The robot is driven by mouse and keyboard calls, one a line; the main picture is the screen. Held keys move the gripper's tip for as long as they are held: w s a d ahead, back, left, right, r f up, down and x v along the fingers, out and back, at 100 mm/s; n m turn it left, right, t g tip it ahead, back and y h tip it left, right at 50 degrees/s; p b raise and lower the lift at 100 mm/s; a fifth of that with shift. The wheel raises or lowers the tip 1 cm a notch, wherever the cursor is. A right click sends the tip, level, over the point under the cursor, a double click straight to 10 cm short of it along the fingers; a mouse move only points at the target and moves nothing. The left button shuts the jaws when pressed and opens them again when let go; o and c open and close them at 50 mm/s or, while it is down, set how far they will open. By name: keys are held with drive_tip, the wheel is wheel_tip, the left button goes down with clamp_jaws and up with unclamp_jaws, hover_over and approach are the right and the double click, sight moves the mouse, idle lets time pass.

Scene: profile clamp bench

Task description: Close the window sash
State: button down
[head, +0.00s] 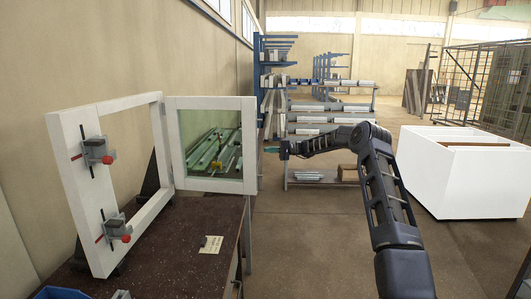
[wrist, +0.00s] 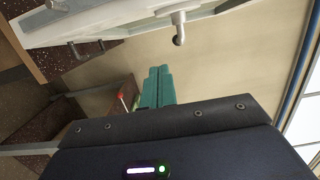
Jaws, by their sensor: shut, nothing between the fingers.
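The white window frame (head: 65,150) stands upright on the bench at the left of the head view. The sash (head: 249,145), a white-framed glass pane, is hinged at the frame's right upright and stands wide open to the right. In the wrist view the sash (wrist: 110,28) runs across the top, with a silver handle (wrist: 179,28) on it. My gripper (head: 270,149) is just right of the sash's free edge, pointing left. In the wrist view its teal fingers (wrist: 157,86) are together and empty, with the handle beyond them. I cannot tell whether they touch the sash.
Two red-knobbed clamps (head: 97,152) (head: 117,228) sit on the frame's left upright. The dark speckled bench (head: 190,240) carries a small label (head: 211,244). A blue bin (head: 60,293) shows at the front. Shelving stands behind, and a white crate (head: 465,175) at right.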

sight(252, 153)
drive_tip(key=s+a, duration=0.1)
drive_tip(key=a, duration=0.2)
drive_tip(key=s+a, duration=0.4)
drive_tip(key=a, duration=0.1)
drive_tip(key=shift+s+a, duration=0.15)
drive_tip(key=shift+a, duration=0.15)
drive_tip(key=shift+s, duration=0.1)
idle(0.3)
